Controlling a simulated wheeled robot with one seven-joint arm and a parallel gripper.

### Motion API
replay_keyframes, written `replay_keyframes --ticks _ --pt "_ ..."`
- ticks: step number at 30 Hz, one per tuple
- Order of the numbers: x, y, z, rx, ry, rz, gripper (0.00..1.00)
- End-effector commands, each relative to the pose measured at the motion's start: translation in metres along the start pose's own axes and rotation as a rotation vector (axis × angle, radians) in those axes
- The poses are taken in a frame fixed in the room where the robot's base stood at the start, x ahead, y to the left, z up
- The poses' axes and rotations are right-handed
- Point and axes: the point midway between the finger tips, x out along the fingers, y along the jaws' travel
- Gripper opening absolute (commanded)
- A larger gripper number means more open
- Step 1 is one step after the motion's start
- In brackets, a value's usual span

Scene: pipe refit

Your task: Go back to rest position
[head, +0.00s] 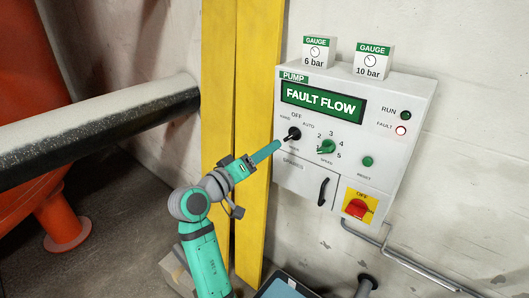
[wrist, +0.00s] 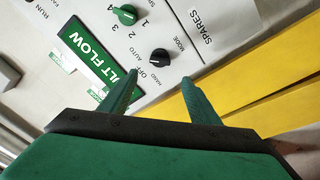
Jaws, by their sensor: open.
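My gripper (head: 268,151) is at the left edge of the pump panel (head: 413,110), close to the black mode knob (head: 293,133). In the wrist view the two green fingers of my gripper (wrist: 160,77) are apart with nothing between them. The black knob (wrist: 160,57) lies just beyond the fingertips there; I cannot tell whether they touch it. The mode knob's labels include OFF and AUTO. My arm rises from the bottom of the head view, bent at the elbow.
The display (head: 323,102) reads FAULT FLOW, and the fault lamp (head: 401,130) glows. A green speed knob (head: 328,146) and a red OFF switch (head: 357,208) are on the panel. Yellow posts (head: 255,70) stand behind my arm. A dark pipe (head: 100,130) is at left.

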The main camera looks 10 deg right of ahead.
Motion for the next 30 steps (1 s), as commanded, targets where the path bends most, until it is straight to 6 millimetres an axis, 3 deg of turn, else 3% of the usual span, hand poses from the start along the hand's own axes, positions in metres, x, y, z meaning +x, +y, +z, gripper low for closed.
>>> replay_keyframes --ticks 5,8,18,24,30 --pt "-0.001 -0.012 0.009 -0.009 0.010 -0.019 0.56" --pt "-0.006 -0.035 0.028 -0.022 0.035 -0.059 0.56" --pt "-0.051 -0.133 0.126 -0.045 0.152 -0.272 0.56" --pt "-0.091 -0.172 0.186 -0.027 0.203 -0.399 0.56" --pt "-0.138 -0.196 0.245 0.013 0.239 -0.519 0.56"
